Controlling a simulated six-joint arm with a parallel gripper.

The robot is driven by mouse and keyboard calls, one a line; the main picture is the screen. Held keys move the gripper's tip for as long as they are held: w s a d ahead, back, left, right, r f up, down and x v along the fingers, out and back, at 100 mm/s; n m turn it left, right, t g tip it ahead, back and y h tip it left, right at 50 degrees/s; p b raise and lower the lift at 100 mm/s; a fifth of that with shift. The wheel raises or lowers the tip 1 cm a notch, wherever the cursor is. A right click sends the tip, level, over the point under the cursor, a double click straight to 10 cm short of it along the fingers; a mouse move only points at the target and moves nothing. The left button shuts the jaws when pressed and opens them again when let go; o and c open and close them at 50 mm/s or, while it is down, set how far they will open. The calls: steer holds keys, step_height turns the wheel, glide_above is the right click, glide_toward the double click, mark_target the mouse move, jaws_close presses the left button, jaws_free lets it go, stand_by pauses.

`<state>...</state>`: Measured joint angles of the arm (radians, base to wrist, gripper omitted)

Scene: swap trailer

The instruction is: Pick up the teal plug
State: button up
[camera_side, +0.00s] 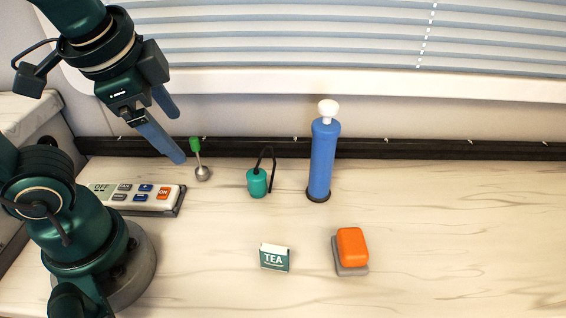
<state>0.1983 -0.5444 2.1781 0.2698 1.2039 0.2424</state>
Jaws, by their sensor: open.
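The teal plug (257,183) stands on the pale marbled tabletop (430,220), near the middle, with a thin dark loop rising from its top. My gripper (180,138) is open and empty, up at the left, above and to the left of the plug. Its blue fingers point down and to the right, apart from the plug. The plug is in full view.
A spoon-like tool with a green handle (195,145) stands between gripper and plug. A blue pump (323,160) stands right of the plug. A TEA box (274,258), an orange block on a grey base (352,246) and a control panel (135,195) lie around. The right side is clear.

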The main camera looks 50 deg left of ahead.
steer(key=w+a+f+m+y, duration=0.1)
steer(key=w+a+m+y, duration=0.1)
steer(key=m, duration=0.4)
step_height(320, 180, up, 3)
steer(key=m+t+y, duration=0.4)
steer(key=m+t, duration=0.3)
steer(key=m, duration=1)
glide_above(255, 184)
steer(key=shift+n+g, duration=0.3)
steer(key=shift+g, duration=0.1)
step_height(255, 184, down, 18)
steer(key=shift+f, duration=0.1)
steer(key=shift+f+y, duration=0.25)
steer(key=shift+y, duration=0.05)
steer(key=shift+w+a+f, duration=0.15)
steer(key=shift+a, duration=0.05)
steer(key=shift+x, duration=2.3)
jaws_close()
